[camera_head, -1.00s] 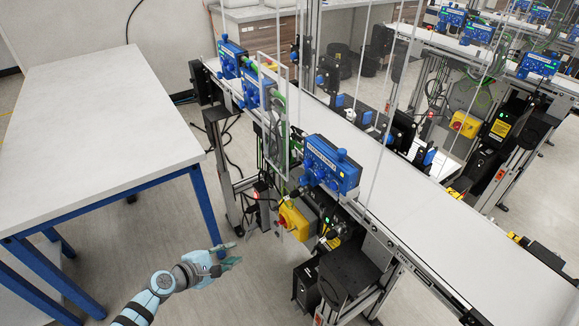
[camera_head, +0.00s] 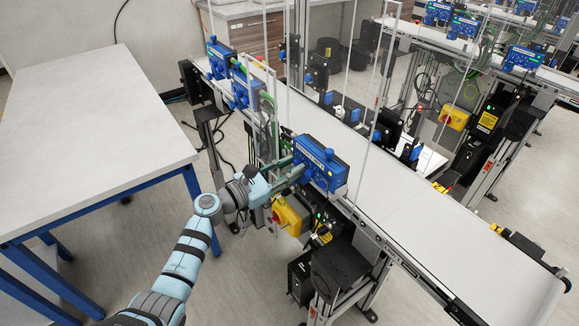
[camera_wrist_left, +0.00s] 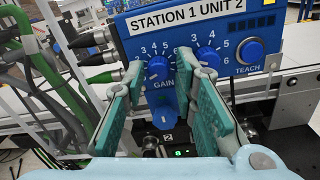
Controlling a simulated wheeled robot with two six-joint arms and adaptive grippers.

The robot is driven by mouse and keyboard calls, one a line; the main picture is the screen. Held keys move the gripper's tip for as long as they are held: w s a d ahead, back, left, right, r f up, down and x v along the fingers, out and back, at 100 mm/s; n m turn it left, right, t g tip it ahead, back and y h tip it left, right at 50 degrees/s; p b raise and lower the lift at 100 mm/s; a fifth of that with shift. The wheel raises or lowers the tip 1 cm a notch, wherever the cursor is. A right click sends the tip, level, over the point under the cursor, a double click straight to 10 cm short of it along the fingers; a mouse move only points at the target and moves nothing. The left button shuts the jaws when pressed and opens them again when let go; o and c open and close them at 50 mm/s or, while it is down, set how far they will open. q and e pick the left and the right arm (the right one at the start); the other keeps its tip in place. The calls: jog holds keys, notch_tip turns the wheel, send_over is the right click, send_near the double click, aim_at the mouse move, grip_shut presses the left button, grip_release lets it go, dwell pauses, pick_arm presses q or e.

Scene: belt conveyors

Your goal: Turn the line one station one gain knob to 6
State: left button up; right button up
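The blue station box (camera_head: 322,165) is mounted at the near side of the belt. In the left wrist view it reads "STATION 1 UNIT 2", with a round blue knob (camera_wrist_left: 158,68) above the word GAIN. The number its pointer is at is too small to read surely. A second numbered knob (camera_wrist_left: 208,57) sits to its right, then the TEACH button (camera_wrist_left: 249,49). My left gripper (camera_head: 297,173) is at the box front. Its teal fingers (camera_wrist_left: 158,80) are open, one each side of the gain knob in the picture; contact cannot be told. My right gripper is not in view.
A blue protrusion (camera_wrist_left: 165,118) sits low on the box, between the fingers in the wrist view. Green and grey cables (camera_wrist_left: 50,85) hang at the left. A yellow box (camera_head: 288,215) is below my gripper. A white table (camera_head: 85,140) stands at the left.

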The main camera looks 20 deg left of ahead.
pick_arm(q)
grip_shut()
dwell(0.3)
jog(key=shift+f+m+b, duration=0.2)
jog(key=shift+m+b, duration=1.1)
jog(key=shift+m, duration=0.1)
jog(key=shift+a+f+m+g+h+b, duration=0.15)
jog(key=shift+m+h+b, duration=0.15)
jog(key=shift+m+b, duration=5.1)
jog(key=shift+d+r+m+g+h+b, duration=0.15)
jog(key=shift+m+h+b, duration=0.15)
jog(key=shift+m+b, duration=5.1)
jog(key=m+p, duration=0.2)
jog(key=shift+a+m, duration=0.1)
jog(key=shift+m, duration=0.2)
